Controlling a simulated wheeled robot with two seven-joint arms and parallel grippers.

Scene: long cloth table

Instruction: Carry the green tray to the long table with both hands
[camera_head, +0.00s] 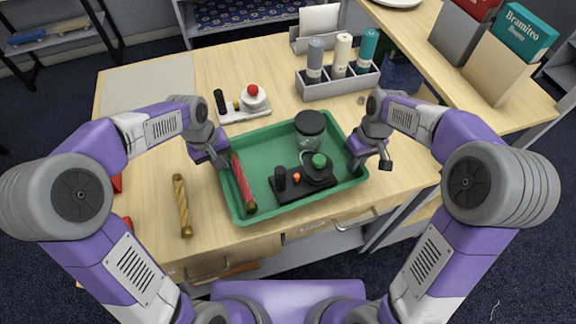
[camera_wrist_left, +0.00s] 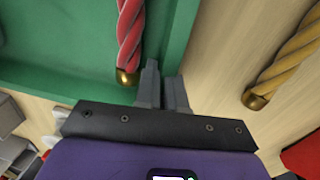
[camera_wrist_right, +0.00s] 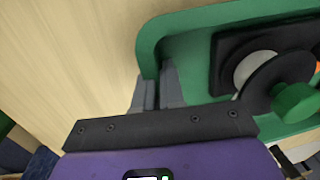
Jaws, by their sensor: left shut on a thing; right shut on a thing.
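The green tray (camera_head: 262,139) sits over the wooden table in front of me. It holds a red twisted stick (camera_head: 242,182), a dark-lidded glass jar (camera_head: 310,135) and a black base (camera_head: 302,191) with a green-knobbed piece. My left gripper (camera_head: 222,160) is shut on the tray's left wall; in the left wrist view its fingers (camera_wrist_left: 163,92) straddle that wall beside the red stick. My right gripper (camera_head: 357,160) is shut on the tray's right wall; its fingers (camera_wrist_right: 158,88) show in the right wrist view. I cannot tell whether the tray touches the tabletop.
A gold twisted stick (camera_head: 182,205) lies left of the tray. A white base with a red-knobbed piece (camera_head: 246,104) stands behind it. A grey rack (camera_head: 338,82) with three bottles is farther back. Boxes (camera_head: 500,50) stand on another wooden surface at the right.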

